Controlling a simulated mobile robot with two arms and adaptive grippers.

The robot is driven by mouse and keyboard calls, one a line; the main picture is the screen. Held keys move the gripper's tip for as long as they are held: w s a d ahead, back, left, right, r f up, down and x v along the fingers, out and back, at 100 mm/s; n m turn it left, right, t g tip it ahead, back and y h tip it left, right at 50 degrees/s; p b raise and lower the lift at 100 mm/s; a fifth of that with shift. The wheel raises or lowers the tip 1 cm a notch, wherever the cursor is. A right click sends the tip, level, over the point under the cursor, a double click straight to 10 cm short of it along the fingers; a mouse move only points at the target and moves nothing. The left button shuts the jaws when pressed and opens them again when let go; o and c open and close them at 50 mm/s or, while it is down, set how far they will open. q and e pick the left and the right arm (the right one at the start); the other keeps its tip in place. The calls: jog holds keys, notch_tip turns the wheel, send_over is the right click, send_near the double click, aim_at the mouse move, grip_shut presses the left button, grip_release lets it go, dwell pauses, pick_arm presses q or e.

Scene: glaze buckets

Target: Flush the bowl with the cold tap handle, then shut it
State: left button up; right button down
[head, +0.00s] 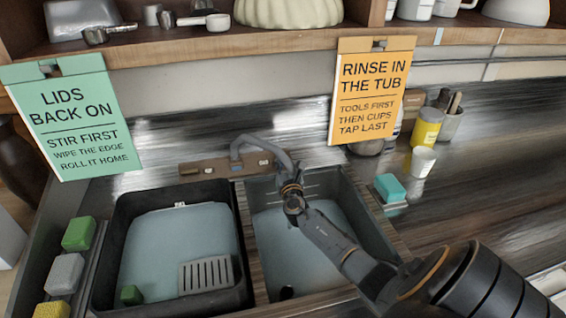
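A grey curved tap (262,143) rises from a brown mounting plate (205,168) behind the two basins. Small pale marks show on the plate, but I cannot tell which one belongs to the cold handle. The right basin (270,235) has a pale blue-grey bottom and a dark round spot near its front; I see no clear running stream. My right arm reaches in from the lower right across this basin. My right gripper (291,186) is at the tap's outlet end, overlapping it in the picture. Its fingers are too small and hidden to read. My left gripper is out of view.
The left basin holds a black tub (240,215) with a grey grate (206,275) and a green block (131,294). Several sponges stand at the left edge. A teal sponge (390,187), white cup (422,161) and yellow jar (426,128) stand right. Signs hang from the shelf.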

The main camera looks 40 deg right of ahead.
jog(key=m+g+h, duration=0.1)
jog(key=m+h, duration=0.1)
jog(key=m, duration=0.1)
jog(key=shift+w+a+g, duration=0.2)
jog(key=shift+g, duration=0.2)
jog(key=shift+w+a+m+g+h, duration=0.1)
jog(key=shift+m+g+h, duration=0.55)
jog(key=shift+m, duration=0.55)
jog(key=m+g+h+b, duration=0.1)
jog(key=m+g, duration=0.1)
jog(key=m+g+h+b, duration=0.1)
jog(key=m+g, duration=0.1)
jog(key=m, duration=0.1)
jog(key=shift+w+a+r+g, duration=0.1)
jog(key=shift+w+r+g, duration=0.05)
jog(key=shift+w+g, duration=0.1)
jog(key=shift+m, duration=0.4)
jog(key=c, duration=1.4)
grip_release()
jog(key=shift+s, duration=0.1)
